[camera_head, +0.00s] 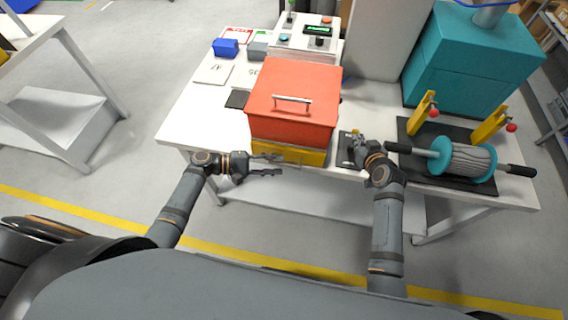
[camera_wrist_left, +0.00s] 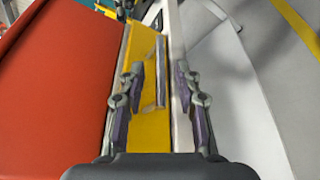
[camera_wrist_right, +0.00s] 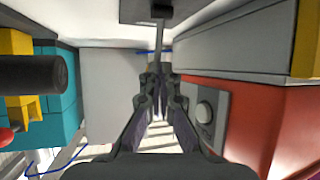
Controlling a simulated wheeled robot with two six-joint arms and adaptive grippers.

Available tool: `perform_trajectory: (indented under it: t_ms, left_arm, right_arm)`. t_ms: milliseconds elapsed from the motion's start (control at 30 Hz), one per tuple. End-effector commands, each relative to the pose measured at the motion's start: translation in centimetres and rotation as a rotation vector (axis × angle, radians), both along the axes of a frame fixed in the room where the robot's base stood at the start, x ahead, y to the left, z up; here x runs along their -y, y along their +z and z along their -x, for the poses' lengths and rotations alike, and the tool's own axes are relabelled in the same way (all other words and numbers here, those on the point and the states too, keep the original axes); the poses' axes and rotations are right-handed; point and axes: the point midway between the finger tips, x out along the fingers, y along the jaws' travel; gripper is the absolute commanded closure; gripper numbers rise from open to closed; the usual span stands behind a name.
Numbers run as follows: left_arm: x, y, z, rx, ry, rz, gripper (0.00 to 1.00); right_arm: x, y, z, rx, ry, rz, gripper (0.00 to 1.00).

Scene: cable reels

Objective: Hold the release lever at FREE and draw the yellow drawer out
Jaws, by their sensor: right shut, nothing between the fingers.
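The yellow drawer (camera_head: 270,150) sits under a red box (camera_head: 315,115) and looks closed. Its front (camera_wrist_left: 148,120) and metal handle (camera_wrist_left: 161,72) show in the left wrist view. My left gripper (camera_head: 266,166) is open at the drawer front, its fingers (camera_wrist_left: 160,78) spread to either side of the handle. My right gripper (camera_head: 357,140) is right of the box, over a dark plate (camera_head: 345,152). In the right wrist view its fingers (camera_wrist_right: 157,85) are shut and empty. A thin rod with a black end (camera_wrist_right: 161,12), perhaps the release lever, lies just beyond the fingertips; contact is unclear.
A cable reel (camera_head: 462,160) on a black mat with yellow stands is to the right. A teal cabinet (camera_head: 470,65) stands behind it. A control box (camera_head: 305,42), a blue block (camera_head: 225,47) and cards lie at the back left. Floor in front of the white table is clear.

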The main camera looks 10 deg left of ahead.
Motion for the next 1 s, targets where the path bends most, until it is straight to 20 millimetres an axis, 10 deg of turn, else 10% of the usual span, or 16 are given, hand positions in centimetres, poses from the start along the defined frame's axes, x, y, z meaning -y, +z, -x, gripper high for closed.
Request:
perform_trajectory:
  t_ms: [533,800,1000]
  left_arm:
    - [3.2,-0.7,-1.1,0.001,-0.001,-0.001,0.66]
    - [3.1,-0.7,-1.1,0.000,0.000,-0.001,1.00]
    - [3.1,-0.7,-1.1,0.000,0.000,-0.001,1.00]
  right_arm:
    - [0.0,-0.1,0.0,-0.002,0.000,0.001,1.00]
    - [0.0,-0.1,0.0,-0.002,0.000,0.001,1.00]
    - [0.0,-0.1,0.0,-0.002,0.000,0.001,1.00]
